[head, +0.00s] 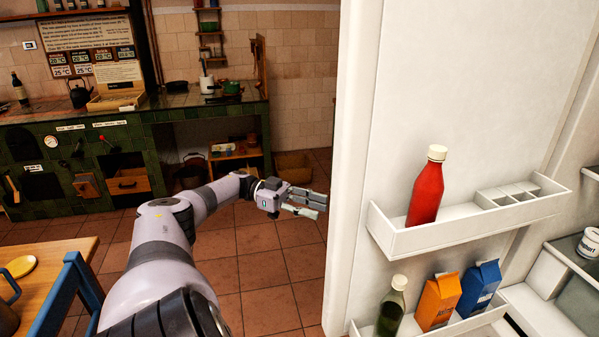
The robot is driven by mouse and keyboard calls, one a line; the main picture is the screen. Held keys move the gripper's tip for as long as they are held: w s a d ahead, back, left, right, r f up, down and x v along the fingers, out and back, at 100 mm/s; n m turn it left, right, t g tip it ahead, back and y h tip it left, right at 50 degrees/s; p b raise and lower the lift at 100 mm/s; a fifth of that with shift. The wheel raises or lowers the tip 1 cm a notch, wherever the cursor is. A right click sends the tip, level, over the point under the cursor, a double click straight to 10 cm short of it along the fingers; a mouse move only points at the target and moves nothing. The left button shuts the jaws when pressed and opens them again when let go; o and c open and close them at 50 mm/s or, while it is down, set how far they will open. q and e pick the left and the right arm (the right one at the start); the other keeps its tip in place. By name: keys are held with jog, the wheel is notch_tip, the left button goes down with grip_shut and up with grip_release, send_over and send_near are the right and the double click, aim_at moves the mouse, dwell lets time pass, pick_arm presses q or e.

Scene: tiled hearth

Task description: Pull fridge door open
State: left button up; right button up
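The fridge door (455,110) stands open on the right, its inner side facing me. Its door shelf (430,236) holds a red bottle with a white cap, and a lower shelf holds a green bottle and two cartons. The fridge interior shows in part at the far right edge. My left gripper (318,203) is to the left of the door's near-side edge, its fingers pointing right toward the door. Its fingers look apart, with nothing between them. I cannot tell its exact distance from the door. The door's handle is hidden. My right gripper is out of view.
A green tiled hearth (75,160) lines the back wall. The tiled floor (265,260) around my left arm is clear.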

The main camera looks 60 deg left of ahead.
pick_arm(q)
jog(key=shift+v, duration=1.95)
jog(key=shift+a, duration=0.1)
jog(key=shift+f, duration=0.1)
